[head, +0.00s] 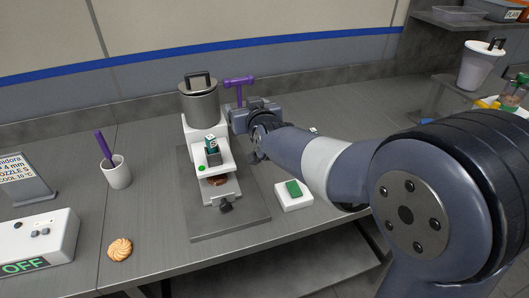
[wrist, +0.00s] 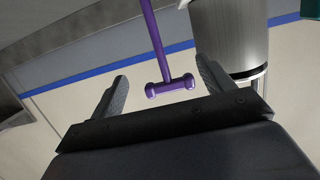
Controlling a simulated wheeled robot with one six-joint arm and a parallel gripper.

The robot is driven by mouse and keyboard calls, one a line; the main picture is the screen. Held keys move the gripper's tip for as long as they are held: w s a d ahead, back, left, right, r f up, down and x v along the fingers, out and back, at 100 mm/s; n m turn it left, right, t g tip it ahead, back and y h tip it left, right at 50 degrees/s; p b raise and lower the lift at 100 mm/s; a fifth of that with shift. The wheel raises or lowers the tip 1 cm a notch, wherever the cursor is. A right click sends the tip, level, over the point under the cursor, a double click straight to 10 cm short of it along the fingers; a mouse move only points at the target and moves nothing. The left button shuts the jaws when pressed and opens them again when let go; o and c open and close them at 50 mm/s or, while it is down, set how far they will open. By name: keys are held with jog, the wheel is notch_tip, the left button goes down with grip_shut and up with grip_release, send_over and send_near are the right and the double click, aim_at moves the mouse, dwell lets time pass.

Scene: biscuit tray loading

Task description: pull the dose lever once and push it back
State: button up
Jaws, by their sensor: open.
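The dose lever is purple with a T-shaped handle (head: 239,81); it stands upright beside the metal hopper (head: 199,103) of the dosing machine. In the wrist view the purple handle (wrist: 171,87) and its stem show between my two fingers, with space on both sides. My gripper (head: 238,107) is open and empty, at the machine's right side, just below the handle in the picture. In the wrist view my gripper (wrist: 165,78) has its fingers spread apart. The lower part of the lever is hidden behind my gripper in the head view.
A machine base plate (head: 230,223) lies on the grey counter. A white box with a green button (head: 293,189) is right of it. A cup with a purple tool (head: 116,174), a biscuit (head: 119,249) and an OFF box (head: 45,240) stand left. A lidded jug (head: 480,68) is far right.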

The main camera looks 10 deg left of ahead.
jog(key=f+b+v, duration=0.2)
jog(key=b+v, duration=1.1)
jog(key=b, duration=0.6)
jog(key=shift+s+d+f, duration=0.15)
jog(key=shift+s+f, duration=0.15)
jog(key=shift+f, duration=0.35)
jog(key=a+y+p, duration=0.1)
jog(key=p, duration=0.2)
jog(key=a+p, duration=0.1)
jog(key=p, duration=0.2)
jog(key=shift+w+a+f+n+y, duration=0.2)
jog(key=shift+w+n+y, duration=0.1)
jog(key=shift+n+y, duration=0.1)
jog(key=p, duration=0.2)
jog(key=shift+d+f+t+p, duration=0.1)
jog(key=shift+d+t+p, duration=0.1)
jog(key=shift+t+p, duration=0.15)
